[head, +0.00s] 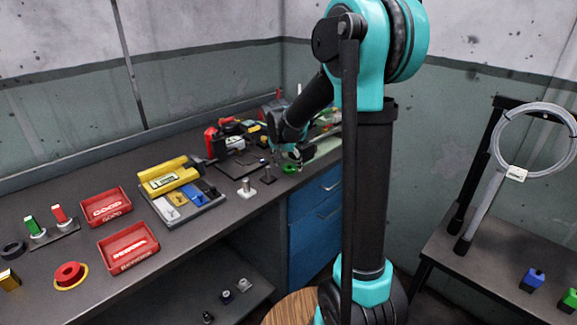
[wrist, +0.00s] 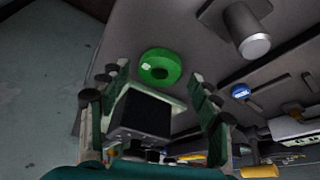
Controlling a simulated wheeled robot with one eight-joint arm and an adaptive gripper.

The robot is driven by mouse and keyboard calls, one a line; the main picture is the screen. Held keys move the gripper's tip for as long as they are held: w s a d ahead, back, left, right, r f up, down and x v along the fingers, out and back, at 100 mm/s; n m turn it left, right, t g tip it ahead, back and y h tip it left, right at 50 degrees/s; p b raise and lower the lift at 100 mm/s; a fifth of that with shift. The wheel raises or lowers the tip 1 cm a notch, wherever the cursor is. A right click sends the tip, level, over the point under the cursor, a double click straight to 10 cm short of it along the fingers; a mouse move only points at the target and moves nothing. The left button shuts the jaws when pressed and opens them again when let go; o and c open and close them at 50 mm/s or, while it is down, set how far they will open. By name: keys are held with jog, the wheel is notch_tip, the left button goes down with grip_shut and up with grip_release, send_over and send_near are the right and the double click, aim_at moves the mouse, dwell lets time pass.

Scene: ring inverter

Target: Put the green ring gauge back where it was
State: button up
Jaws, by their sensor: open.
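My gripper (head: 291,153) is over the bench just above and behind the ring in the head view. In the wrist view my gripper (wrist: 159,78) is open, its fingers apart on either side, with the ring beyond the fingertips and not held. A dark block (wrist: 140,115) shows between the fingers; I cannot tell what it is.
Cluttered tools stand behind. A side table (head: 500,262) with a wire hoop is at right.

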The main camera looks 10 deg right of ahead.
jog(key=v, duration=1.1)
jog(key=s+d+f+n+y, duration=0.1)
jog(key=s+d+f+n, duration=0.2)
jog(key=s+f, duration=0.5)
jog(key=s+d+f+n+y, duration=0.1)
jog(key=s+d+f+n, duration=0.2)
jog(key=s+f, duration=0.6)
jog(key=s, duration=0.9)
jog(key=shift+d+f, duration=0.3)
jog(key=shift+f, duration=0.05)
